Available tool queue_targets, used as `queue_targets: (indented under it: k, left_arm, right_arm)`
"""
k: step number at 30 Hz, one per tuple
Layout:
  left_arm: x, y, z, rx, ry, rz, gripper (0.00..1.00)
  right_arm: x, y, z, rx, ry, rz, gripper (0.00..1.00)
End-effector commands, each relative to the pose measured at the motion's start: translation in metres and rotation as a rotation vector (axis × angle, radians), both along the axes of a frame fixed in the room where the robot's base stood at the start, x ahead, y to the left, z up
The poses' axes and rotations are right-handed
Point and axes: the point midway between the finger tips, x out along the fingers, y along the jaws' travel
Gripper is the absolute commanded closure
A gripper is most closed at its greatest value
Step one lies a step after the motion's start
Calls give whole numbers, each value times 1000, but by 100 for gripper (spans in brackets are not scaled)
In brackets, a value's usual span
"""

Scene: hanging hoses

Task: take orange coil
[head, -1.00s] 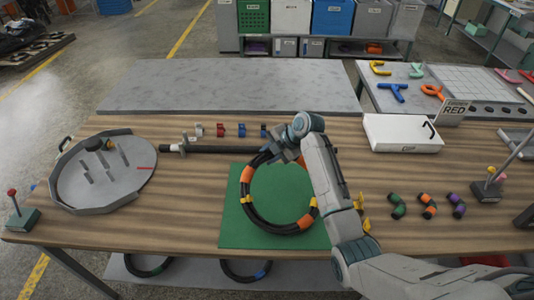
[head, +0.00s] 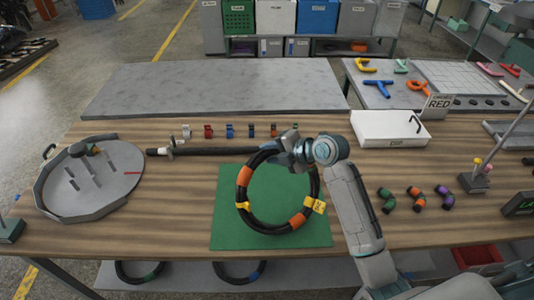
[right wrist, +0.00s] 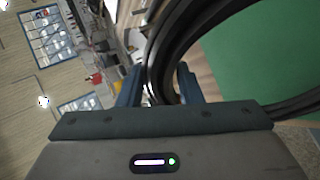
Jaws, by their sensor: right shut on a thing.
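The orange coil (head: 241,195) is a black hose ring with orange bands and yellow tags. In the head view it is over the green mat (head: 225,230), tilted up, with its top edge beyond the mat's far edge. My right gripper (head: 287,152) is shut on the upper right of the ring. In the right wrist view the black hose (right wrist: 165,50) passes between the two blue-grey fingers. Whether the ring's lower edge touches the mat, I cannot tell. My left gripper is not in view.
A black rod (head: 215,151) lies left of the coil, with small coloured clips behind it. A grey round tray (head: 110,190) stands at the left. A white box (head: 390,130) and several short coloured hose pieces (head: 416,197) are at the right. More coils (head: 240,272) lie on the shelf below.

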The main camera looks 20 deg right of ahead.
Motion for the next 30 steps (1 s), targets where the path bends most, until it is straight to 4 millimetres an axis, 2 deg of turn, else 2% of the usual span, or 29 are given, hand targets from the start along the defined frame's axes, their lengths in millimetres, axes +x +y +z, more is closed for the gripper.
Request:
queue_targets:
  k: [26, 27, 28, 30]
  left_arm:
    - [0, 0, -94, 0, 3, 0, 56]
    - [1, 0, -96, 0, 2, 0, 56]
    - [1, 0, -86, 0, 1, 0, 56]
    - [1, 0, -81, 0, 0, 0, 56]
  right_arm:
    - [-86, -19, 22, 75, -372, 2, 100]
    - [-89, -19, 26, 79, -387, 4, 100]
    - [-88, -19, 37, 81, -385, 2, 100]
    - [-87, -19, 46, 82, -383, 1, 100]
